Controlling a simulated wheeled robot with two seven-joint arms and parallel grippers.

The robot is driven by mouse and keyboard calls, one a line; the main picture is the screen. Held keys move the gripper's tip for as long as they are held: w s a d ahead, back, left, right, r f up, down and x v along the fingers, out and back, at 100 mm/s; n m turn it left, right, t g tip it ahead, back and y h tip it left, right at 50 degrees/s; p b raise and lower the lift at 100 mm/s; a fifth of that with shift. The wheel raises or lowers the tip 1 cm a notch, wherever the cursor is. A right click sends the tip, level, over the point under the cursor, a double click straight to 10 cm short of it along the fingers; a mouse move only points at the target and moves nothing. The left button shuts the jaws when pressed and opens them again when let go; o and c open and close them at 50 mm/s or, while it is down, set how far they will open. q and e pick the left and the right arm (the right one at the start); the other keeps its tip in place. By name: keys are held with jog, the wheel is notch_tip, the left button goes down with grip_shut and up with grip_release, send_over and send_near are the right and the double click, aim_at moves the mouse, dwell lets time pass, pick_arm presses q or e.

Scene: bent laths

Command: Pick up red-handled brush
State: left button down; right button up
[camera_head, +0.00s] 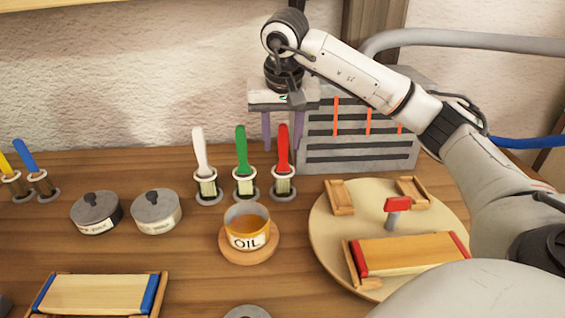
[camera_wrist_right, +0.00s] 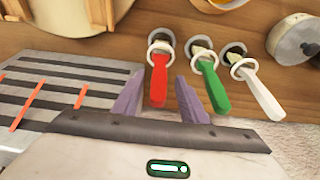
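The red-handled brush (camera_head: 283,150) stands upright in a small round holder at the back of the bench, handle up. In the right wrist view its red handle (camera_wrist_right: 159,82) points toward my gripper. My right gripper (camera_head: 284,143) is open, with its two purple fingers pointing down. In the right wrist view the fingertips (camera_wrist_right: 159,86) lie on either side of the handle, with gaps showing. I cannot tell exactly how deep the handle sits between them. My left gripper is not in view.
The green-handled brush (camera_head: 241,150) and white-handled brush (camera_head: 199,152) stand close to the left. A slotted grey rack (camera_head: 360,155) is behind right. An oil pot (camera_head: 247,230) is in front. A round board (camera_head: 330,240) with wooden parts and a red-headed hammer (camera_head: 397,206) lies right.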

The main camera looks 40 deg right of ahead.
aim_at(283, 154)
jog(key=x, duration=0.5)
jog(key=shift+s+f, duration=0.1)
jog(key=shift+f, duration=0.15)
grip_shut()
